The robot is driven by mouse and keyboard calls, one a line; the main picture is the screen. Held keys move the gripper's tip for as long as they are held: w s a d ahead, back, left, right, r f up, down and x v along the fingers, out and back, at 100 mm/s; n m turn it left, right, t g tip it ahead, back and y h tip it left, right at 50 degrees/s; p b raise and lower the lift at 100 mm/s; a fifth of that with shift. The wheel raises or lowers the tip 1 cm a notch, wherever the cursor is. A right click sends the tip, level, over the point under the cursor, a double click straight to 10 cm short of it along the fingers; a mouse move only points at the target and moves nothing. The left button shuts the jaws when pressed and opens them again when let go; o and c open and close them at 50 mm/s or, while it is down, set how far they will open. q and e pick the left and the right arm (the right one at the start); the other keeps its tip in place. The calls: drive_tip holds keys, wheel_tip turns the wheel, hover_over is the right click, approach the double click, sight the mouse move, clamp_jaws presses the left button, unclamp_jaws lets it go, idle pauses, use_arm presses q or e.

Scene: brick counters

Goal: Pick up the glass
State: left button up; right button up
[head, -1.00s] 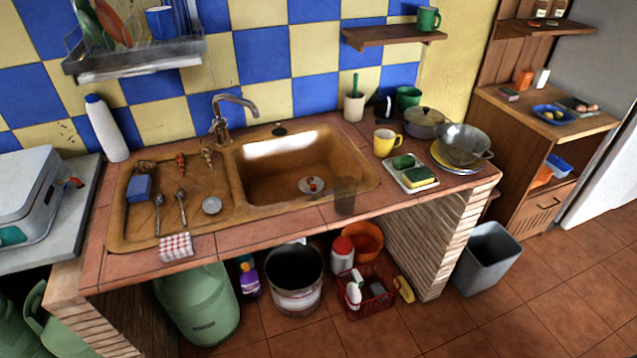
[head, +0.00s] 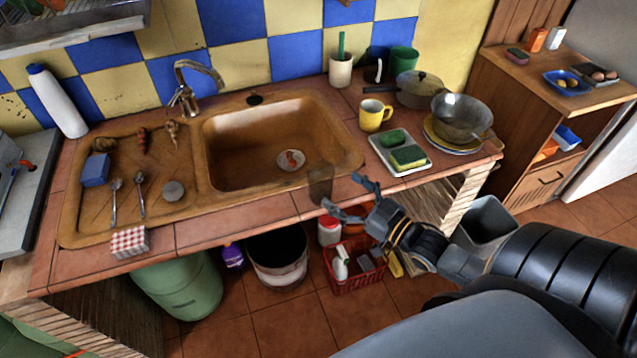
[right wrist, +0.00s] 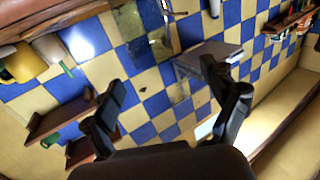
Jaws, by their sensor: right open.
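The glass (head: 320,184) is a small, dark, see-through tumbler. It stands upright on the front edge of the tiled counter, just in front of the sink basin. My right gripper (head: 343,193) is open and empty, at the counter's front edge just right of the glass. Its fingers point toward the glass, which does not look gripped. In the right wrist view, the spread fingers (right wrist: 162,75) show with a dim see-through shape beyond them, likely the glass (right wrist: 133,38). My left gripper is not in view.
Right of the glass, a white tray (head: 420,170) holds a green sponge (head: 408,156). A yellow mug (head: 375,115) and metal colander (head: 462,118) stand behind. The sink basin (head: 245,170) lies behind the glass. A red crate (head: 355,275) sits on the floor below.

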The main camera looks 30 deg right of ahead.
sight(331, 179)
drive_tip(key=w, duration=0.2)
drive_tip(key=shift+w+f, duration=0.1)
drive_tip(key=shift+w, duration=0.2)
drive_tip(key=shift+w+a, duration=0.2)
drive_tip(key=shift+w, duration=0.15)
drive_tip(key=shift+w+p, duration=0.3)
drive_tip(key=shift+w, duration=0.05)
drive_tip(key=w, duration=0.3)
drive_tip(key=shift+w+f+p, duration=0.25)
drive_tip(key=shift+f+p, duration=0.05)
drive_tip(key=shift+p, duration=0.1)
drive_tip(key=shift+w+a+f, duration=0.1)
drive_tip(key=shift+w+a, duration=0.1)
drive_tip(key=shift+w, duration=0.2)
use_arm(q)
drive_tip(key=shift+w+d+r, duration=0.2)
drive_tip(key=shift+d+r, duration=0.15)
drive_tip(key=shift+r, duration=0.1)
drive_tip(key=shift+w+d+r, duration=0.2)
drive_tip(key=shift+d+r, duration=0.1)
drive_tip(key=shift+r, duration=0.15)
use_arm(e)
drive_tip(key=shift+s, duration=0.1)
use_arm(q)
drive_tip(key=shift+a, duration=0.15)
use_arm(e)
drive_tip(key=c, duration=1.4)
